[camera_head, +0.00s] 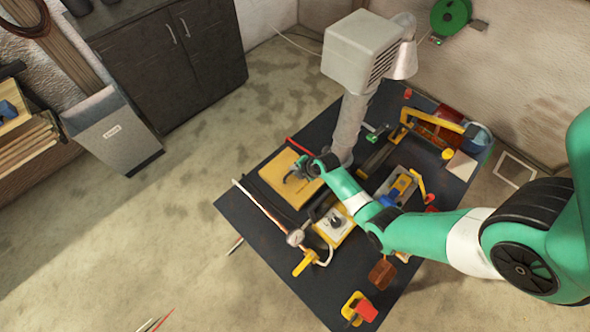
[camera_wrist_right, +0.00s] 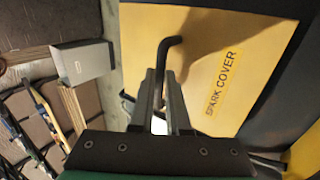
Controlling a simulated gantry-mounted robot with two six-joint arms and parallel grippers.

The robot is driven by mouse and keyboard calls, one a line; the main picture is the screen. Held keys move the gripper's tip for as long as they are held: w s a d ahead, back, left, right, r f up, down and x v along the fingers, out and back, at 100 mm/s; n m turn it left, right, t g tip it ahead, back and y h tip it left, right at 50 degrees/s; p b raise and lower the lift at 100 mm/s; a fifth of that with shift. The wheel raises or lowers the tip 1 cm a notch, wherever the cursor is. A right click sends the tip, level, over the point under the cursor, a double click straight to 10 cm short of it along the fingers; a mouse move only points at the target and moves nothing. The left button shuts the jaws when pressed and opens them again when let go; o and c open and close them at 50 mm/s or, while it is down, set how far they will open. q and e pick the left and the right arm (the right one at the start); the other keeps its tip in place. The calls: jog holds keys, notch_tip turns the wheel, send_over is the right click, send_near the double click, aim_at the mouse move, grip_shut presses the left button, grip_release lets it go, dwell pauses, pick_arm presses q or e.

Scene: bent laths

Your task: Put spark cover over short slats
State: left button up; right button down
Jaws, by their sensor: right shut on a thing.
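The spark cover (camera_head: 282,180) is a flat yellow panel at the far left part of the dark table in the head view. Its black "SPARK COVER" lettering and a bent black handle (camera_wrist_right: 169,48) show in the right wrist view, where the panel (camera_wrist_right: 210,60) fills the upper right. My right gripper (camera_head: 303,171) is over the cover's right side and shut on the handle; its fingers (camera_wrist_right: 161,75) close around the handle's lower end. I cannot tell whether the cover rests on the table or is just above it. I cannot pick out the short slats with certainty. My left gripper is out of view.
Wooden strips (camera_head: 28,150) sit in a rack at the left edge. A grey bin (camera_head: 113,132) holds long laths. A grey hooded machine (camera_head: 362,50) stands behind the cover. The floor to the left is mostly clear.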

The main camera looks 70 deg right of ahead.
dwell(0.3)
jog(key=c, duration=0.8)
grip_release()
jog(key=shift+c, duration=0.2)
jog(key=p+v, duration=1)
jog(key=v, duration=0.1)
jog(key=shift+s+r, duration=0.2)
jog(key=shift+r, duration=0.05)
